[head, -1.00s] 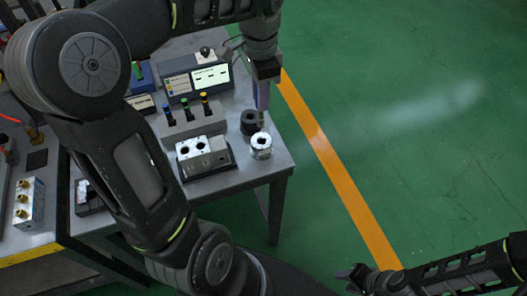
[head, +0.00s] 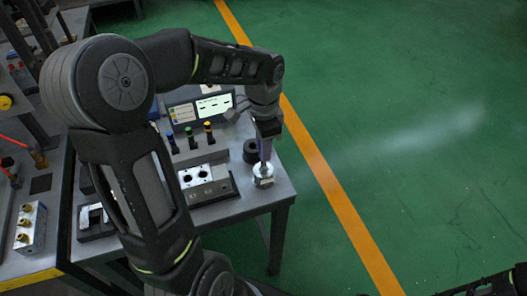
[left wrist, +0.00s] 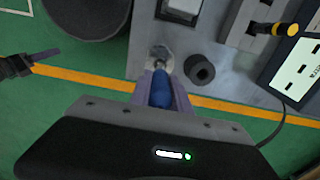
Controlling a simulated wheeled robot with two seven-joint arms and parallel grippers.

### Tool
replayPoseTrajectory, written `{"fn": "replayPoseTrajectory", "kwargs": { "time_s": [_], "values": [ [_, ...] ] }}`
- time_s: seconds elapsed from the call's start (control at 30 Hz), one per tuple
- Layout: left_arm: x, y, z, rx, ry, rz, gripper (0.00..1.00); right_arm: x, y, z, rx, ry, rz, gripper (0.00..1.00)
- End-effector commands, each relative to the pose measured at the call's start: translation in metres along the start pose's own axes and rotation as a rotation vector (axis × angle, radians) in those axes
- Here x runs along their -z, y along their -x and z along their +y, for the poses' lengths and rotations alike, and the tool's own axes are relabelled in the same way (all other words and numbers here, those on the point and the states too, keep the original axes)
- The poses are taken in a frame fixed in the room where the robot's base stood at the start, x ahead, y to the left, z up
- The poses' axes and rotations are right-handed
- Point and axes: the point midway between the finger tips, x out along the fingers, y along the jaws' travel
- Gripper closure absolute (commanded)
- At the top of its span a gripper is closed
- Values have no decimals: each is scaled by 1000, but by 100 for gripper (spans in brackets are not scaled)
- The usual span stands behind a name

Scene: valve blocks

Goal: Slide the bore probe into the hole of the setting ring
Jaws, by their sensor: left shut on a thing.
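My left gripper (head: 265,150) points down over the right front corner of the small table. In the left wrist view its pale purple fingers are shut on the blue handle of the bore probe (left wrist: 160,90). The silvery setting ring (head: 263,175) stands on the table directly below the fingers, and also shows in the left wrist view (left wrist: 158,54). The probe's thin metal end reaches over the ring's middle; I cannot tell whether it is inside the hole. My right gripper shows at the left wrist view's left edge (left wrist: 38,56); its opening is unclear.
A dark cylinder with a hole (head: 251,152) stands close behind the ring. A metal valve block (head: 204,184) is to the left, with a display unit (head: 200,108) and coloured-top tools (head: 190,138) behind. The table's edge is close to the ring; floor lies beyond.

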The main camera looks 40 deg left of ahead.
Motion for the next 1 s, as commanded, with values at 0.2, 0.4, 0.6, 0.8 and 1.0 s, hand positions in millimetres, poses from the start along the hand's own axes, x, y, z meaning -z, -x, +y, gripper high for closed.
{"fn": "replayPoseTrajectory", "kwargs": {
  "time_s": [0.2, 0.4, 0.6, 0.8, 1.0],
  "values": [
    [-1, -23, 0, -1, 1, -2, 100, 0, 3, -1, -1, -1, -1, 64],
    [0, -23, 0, 0, 1, -1, 100, 0, 2, -1, -1, -1, -1, 64],
    [0, -27, 0, 0, 1, -1, 75, 0, 0, 0, 0, 0, 0, 64],
    [0, -27, 0, -1, 0, -1, 58, 0, 0, 0, 0, 0, 0, 64],
    [0, -27, 0, 0, 0, -1, 55, 0, 0, 0, 0, 0, 0, 64]
  ]
}}
